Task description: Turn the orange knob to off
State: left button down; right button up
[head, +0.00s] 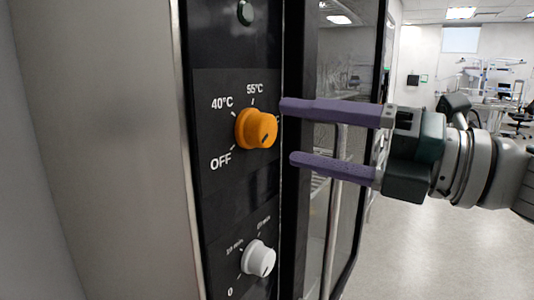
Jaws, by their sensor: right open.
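The orange knob (257,129) sits on a black control panel, with the labels OFF, 40°C and 55°C around its left side. My right gripper (288,132) comes in from the right with two purple fingers, one above the other. It is open and empty. Its fingertips are just right of the knob, and a small gap shows between them and the knob. My left gripper is not in view.
A glass door with a vertical handle (334,225) stands behind my right gripper. A plain metal panel (95,150) fills the left. Open floor lies at the right.

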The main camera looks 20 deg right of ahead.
jog(key=b+v, duration=0.2)
jog(key=v, duration=0.4)
dwell(0.4)
